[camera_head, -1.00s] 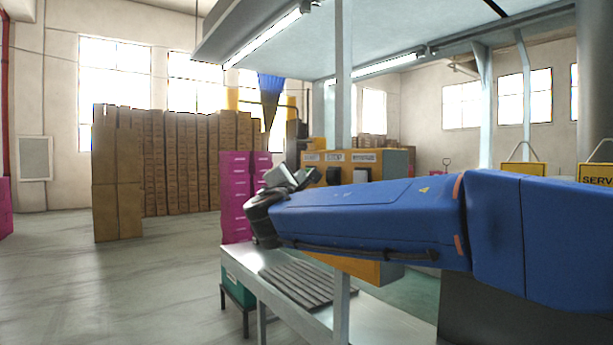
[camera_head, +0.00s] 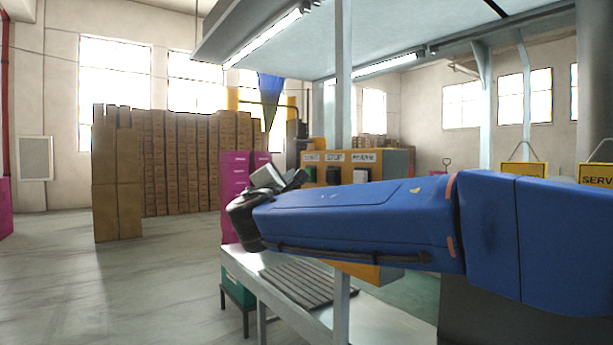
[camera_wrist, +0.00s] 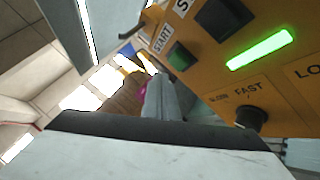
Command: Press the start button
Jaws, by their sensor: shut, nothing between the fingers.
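The orange control panel (camera_head: 400,163) carries a row of buttons under labels. In the wrist view, the green start button (camera_wrist: 181,57) sits beside the START label (camera_wrist: 162,39). It also shows small in the head view (camera_head: 311,174). The black stop button (camera_head: 334,175) is to its right. My gripper (camera_head: 296,179) is in front of the panel's left side, its fingers small and dark in the head view. In the wrist view, the grey fingers (camera_wrist: 164,98) are together and empty, pointing beside the panel's left edge near the start button. I cannot tell the exact gap.
A lit green bar (camera_wrist: 260,50) and a black SLOW/FAST knob (camera_wrist: 250,117) are on the panel. A metal post (camera_head: 343,90) stands in front of the panel. A bench with grey slats (camera_head: 305,283) lies below my arm. Magenta cabinets (camera_head: 236,180) stand behind.

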